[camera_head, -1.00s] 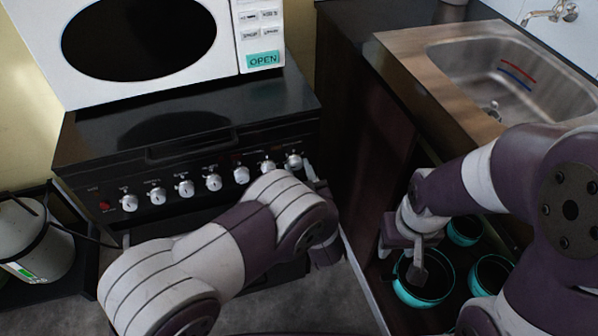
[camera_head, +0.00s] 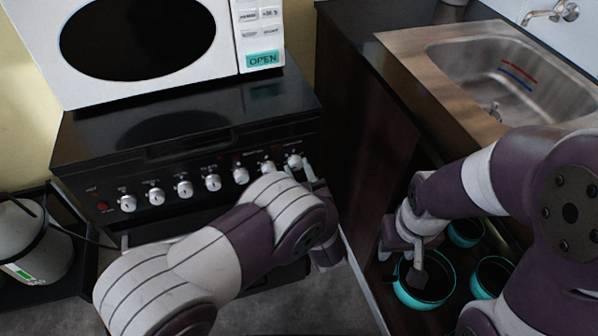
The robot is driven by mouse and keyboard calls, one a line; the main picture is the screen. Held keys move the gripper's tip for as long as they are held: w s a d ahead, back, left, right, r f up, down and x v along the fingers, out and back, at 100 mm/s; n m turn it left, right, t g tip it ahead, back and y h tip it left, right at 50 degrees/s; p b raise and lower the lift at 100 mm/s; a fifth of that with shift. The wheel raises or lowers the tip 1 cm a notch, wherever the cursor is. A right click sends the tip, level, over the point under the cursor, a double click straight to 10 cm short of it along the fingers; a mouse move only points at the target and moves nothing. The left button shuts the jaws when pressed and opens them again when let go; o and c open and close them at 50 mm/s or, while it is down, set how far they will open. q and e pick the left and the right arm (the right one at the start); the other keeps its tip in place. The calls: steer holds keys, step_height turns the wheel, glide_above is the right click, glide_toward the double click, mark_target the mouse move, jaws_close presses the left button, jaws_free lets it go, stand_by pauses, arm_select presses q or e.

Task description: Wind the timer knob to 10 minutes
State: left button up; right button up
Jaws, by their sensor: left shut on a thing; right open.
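The black stove (camera_head: 185,130) has a front panel with a row of several silver knobs; no label that I can read marks one as the timer. The rightmost knob (camera_head: 294,161) is beside the fingertips of my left gripper (camera_head: 306,170). My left gripper is shut on that knob, as far as the view shows; my own forearm hides most of its jaws. My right gripper (camera_head: 404,266) is open and empty, above a teal-rimmed pot on the right.
A white microwave (camera_head: 150,45) stands on the stove. A sink (camera_head: 515,75) is set in a wooden counter at right. Several teal pots (camera_head: 437,297) are in the lower cabinet. A white cylinder (camera_head: 35,240) stands at far left.

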arm_select(q)
steer(key=shift+n, duration=0.4)
arm_select(e)
steer(key=shift+f, duration=0.2)
stand_by(1.6)
arm_select(q)
steer(key=o, duration=1)
steer(key=shift+o, duration=0.2)
